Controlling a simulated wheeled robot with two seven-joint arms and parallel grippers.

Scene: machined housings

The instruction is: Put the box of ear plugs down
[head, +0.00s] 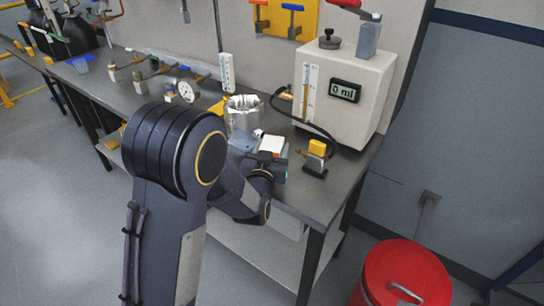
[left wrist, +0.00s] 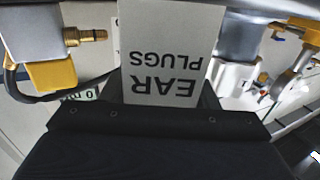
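The box of ear plugs (left wrist: 165,60) is pale grey and fills the middle of the left wrist view, its "EAR PLUGS" lettering upside down. In the head view the box (head: 272,145) shows as a small white shape over the workbench (head: 340,185), near its front edge. My left gripper (head: 268,160) is at the box, with dark fingers on both sides of it in the left wrist view (left wrist: 162,98); it looks shut on the box. My forearm hides part of the bench. I cannot tell whether the box touches the bench. My right gripper is not in view.
A yellow-topped fixture (head: 316,155) stands just right of the box. A silver housing (head: 243,113) is behind it to the left. A white tester (head: 342,95) reading "0 ml" stands behind, with a black hose. A red bin (head: 405,275) is on the floor at right.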

